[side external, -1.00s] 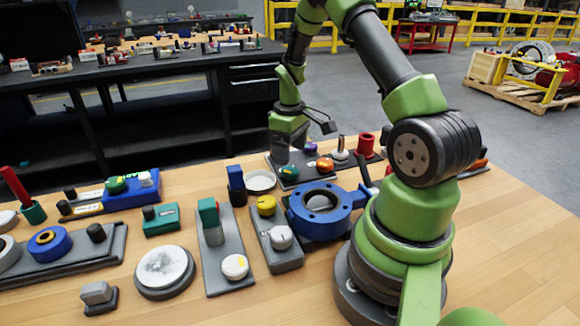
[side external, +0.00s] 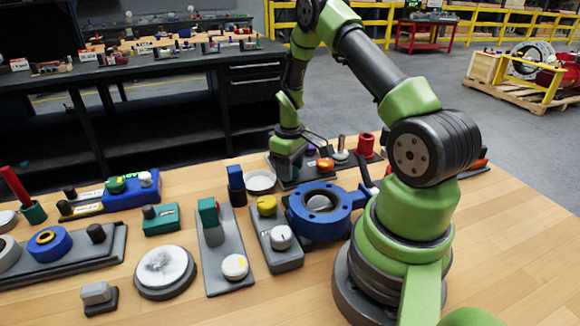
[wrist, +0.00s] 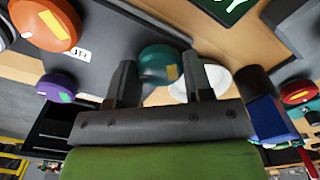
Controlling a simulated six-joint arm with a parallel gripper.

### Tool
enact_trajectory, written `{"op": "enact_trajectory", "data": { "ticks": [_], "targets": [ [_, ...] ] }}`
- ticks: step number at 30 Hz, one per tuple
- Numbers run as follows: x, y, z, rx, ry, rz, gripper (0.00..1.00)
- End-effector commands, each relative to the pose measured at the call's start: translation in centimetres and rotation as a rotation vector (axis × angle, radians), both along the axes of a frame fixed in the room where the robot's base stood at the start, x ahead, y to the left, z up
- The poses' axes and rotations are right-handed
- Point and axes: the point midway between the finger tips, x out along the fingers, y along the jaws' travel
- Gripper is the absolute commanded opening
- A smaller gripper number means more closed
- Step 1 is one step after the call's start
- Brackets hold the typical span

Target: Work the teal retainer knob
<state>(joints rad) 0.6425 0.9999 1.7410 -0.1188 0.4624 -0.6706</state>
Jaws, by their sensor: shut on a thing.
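The teal retainer knob (wrist: 162,62) is round with a small yellow mark and sits on a dark grey plate (wrist: 130,30). In the wrist view it lies between the two fingers of my gripper (wrist: 158,72). In the side external view my gripper (side external: 287,176) is low over the left end of the plate and hides the knob. My gripper is shut on the teal knob.
An orange knob (wrist: 45,22) and a purple knob (wrist: 58,87) share the plate. A white dish (side external: 261,181) lies close to my gripper. A blue valve body (side external: 320,212) stands in front, and a red cylinder (side external: 366,146) stands at the right.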

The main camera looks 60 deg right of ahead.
Motion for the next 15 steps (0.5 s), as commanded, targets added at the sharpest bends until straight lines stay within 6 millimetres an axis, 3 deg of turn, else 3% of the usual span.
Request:
{"op": "enact_trajectory", "data": {
  "ticks": [8,15],
  "targets": [
    [-0.01,-0.05,0.04,0.0,0.0,-0.062,0.23],
    [-0.02,-0.04,0.04,0.001,0.001,-0.215,0.23]
  ]
}}
